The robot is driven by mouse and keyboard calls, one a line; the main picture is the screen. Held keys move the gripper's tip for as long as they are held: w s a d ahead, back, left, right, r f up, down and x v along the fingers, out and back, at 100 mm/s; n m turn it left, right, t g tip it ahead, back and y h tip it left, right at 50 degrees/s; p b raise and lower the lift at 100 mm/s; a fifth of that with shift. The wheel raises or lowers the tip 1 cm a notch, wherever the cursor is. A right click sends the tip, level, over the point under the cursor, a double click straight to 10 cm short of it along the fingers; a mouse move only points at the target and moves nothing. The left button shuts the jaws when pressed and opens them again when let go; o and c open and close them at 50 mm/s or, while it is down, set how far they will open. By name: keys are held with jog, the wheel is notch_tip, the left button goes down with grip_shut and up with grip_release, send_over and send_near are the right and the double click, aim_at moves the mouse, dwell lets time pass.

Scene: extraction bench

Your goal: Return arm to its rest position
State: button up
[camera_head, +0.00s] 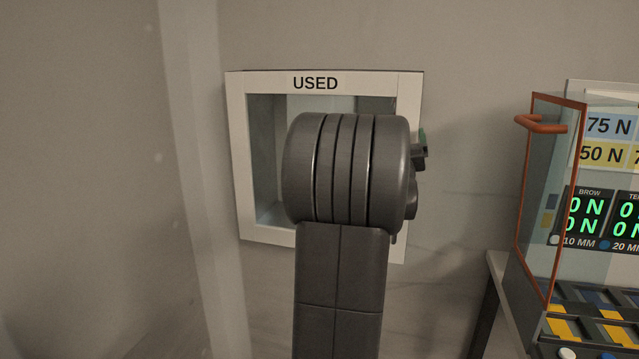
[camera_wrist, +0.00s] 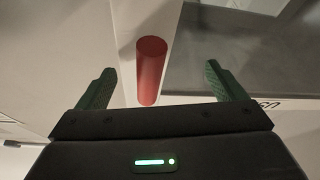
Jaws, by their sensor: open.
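My gripper (camera_wrist: 156,72) is open in the wrist view, its two green fingers spread wide. A red cylinder (camera_wrist: 151,68) shows between the fingers in that view, with a gap on either side and touching neither. I cannot tell its distance or what supports it. In the head view my raised arm stands in front of the white-framed wall opening marked USED (camera_head: 236,150). The arm hides most of my gripper there; only a small green and dark part shows at its right.
A bench unit with a clear panel edged in orange-red (camera_head: 522,200) stands at the right, with an orange handle (camera_head: 541,125), green number displays (camera_head: 585,215) and a tray of yellow and dark blocks (camera_head: 590,325). Bare wall lies left of the opening and between it and the unit.

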jog(key=m+h+p, duration=0.1)
jog(key=m+p, duration=0.1)
jog(key=m, duration=0.1)
jog(key=shift+r+h, duration=0.15)
jog(key=shift+h, duration=0.15)
jog(key=shift+p, duration=0.3)
